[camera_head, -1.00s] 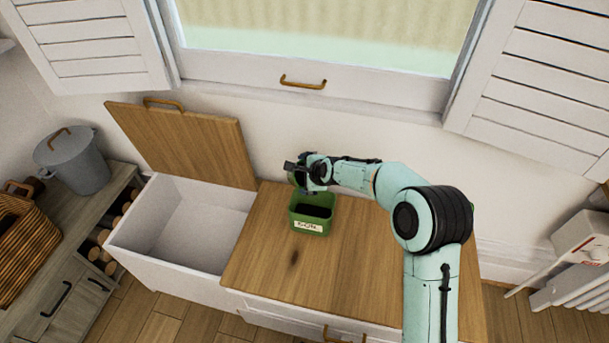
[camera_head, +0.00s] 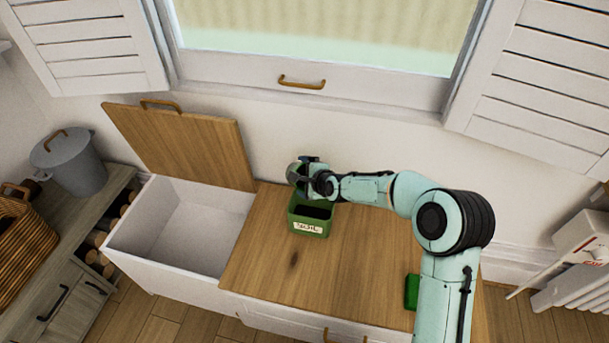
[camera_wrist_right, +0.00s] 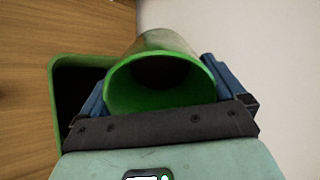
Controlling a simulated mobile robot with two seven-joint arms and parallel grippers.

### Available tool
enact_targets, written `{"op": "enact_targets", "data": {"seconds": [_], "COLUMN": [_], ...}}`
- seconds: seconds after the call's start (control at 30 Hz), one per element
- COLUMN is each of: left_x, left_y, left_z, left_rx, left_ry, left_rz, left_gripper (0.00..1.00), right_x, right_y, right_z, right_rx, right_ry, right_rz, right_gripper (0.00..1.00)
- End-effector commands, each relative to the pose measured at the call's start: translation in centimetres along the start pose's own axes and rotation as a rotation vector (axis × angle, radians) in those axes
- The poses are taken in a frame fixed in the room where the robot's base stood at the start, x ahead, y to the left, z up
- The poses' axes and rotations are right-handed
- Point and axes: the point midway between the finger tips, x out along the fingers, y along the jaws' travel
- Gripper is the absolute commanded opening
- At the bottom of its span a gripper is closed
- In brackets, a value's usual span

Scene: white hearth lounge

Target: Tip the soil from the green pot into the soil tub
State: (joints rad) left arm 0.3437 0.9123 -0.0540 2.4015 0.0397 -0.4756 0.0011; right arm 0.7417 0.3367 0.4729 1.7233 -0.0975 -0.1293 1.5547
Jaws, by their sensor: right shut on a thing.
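The soil tub (camera_head: 309,227) is a green square box with a white "SOIL" label, on the wooden top in the head view. Its dark inside shows, and part of it is at the left of the right wrist view (camera_wrist_right: 56,90). My right gripper (camera_head: 306,174) is just behind and above the tub's back edge. It is shut on the green pot (camera_wrist_right: 118,100), a round pot between the two blue fingers, its green rim facing the wrist camera and its inside dark. In the head view the gripper largely covers the pot. I cannot tell whether soil is in it. My left gripper is not in view.
An open white chest bin (camera_head: 190,222) with its wooden lid (camera_head: 185,145) raised stands left of the tub. A small green object (camera_head: 411,291) lies partly behind my right arm. The wooden top (camera_head: 330,280) is clear in front. The wall and window are close behind.

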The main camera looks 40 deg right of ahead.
Motion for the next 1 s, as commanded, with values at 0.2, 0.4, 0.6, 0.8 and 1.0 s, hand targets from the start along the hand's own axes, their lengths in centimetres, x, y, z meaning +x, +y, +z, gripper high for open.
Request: {"op": "enact_targets", "data": {"seconds": [0.2,0.4,0.6,0.8,1.0], "left_x": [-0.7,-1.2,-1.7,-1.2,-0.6], "left_y": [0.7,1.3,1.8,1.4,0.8], "left_z": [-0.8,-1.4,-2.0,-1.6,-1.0], "left_rx": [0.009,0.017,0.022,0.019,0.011], "left_ry": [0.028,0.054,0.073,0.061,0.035], "left_rz": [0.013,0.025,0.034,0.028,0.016], "left_gripper": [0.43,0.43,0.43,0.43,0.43], "right_x": [-0.1,-0.1,0.0,0.1,0.0], "right_y": [0.1,0.3,0.9,1.2,1.4], "right_z": [0.0,-0.1,-0.4,-0.5,-0.6], "right_rx": [0.002,0.001,0.006,0.003,0.004], "right_ry": [-0.026,-0.045,-0.076,-0.124,-0.152], "right_rz": [-0.057,-0.102,-0.177,-0.293,-0.362], "right_gripper": [0.59,0.59,0.59,0.59,0.59]}}
